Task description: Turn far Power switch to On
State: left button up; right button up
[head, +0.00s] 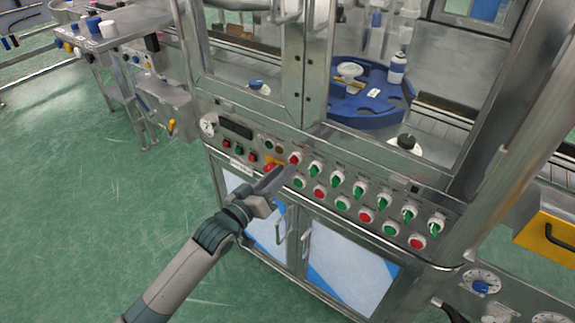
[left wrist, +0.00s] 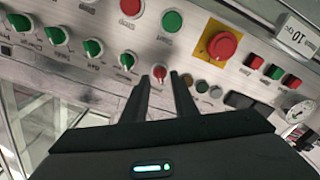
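The control panel (head: 330,185) runs along the front of the steel machine. A red-handled selector switch (head: 296,158) sits at the left end of a row of green-handled switches (head: 337,178). The red switch also shows in the left wrist view (left wrist: 128,60), but its label is too small to read surely. My left gripper (head: 280,174) is in front of the panel, just below and left of the red switch. My right gripper is not in view.
A red emergency button (left wrist: 222,46) on a yellow plate sits close to my left fingers. Red and green push buttons (head: 318,192) line the row below the switches. A gauge (head: 208,125) and dark display (head: 236,128) are at the panel's left end.

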pick_arm(q)
jog(key=x, duration=0.3)
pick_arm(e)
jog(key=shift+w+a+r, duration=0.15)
pick_arm(q)
jog(key=shift+c, duration=0.6)
grip_shut()
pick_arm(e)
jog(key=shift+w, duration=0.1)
pick_arm(q)
jog(key=shift+m+p, duration=0.3)
jog(key=shift+m, duration=0.1)
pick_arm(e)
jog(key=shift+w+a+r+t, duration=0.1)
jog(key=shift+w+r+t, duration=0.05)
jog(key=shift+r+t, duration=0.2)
pick_arm(q)
jog(key=shift+w+m+p, duration=0.1)
jog(key=shift+m+p, duration=1.55)
jog(key=shift+m, duration=4.05)
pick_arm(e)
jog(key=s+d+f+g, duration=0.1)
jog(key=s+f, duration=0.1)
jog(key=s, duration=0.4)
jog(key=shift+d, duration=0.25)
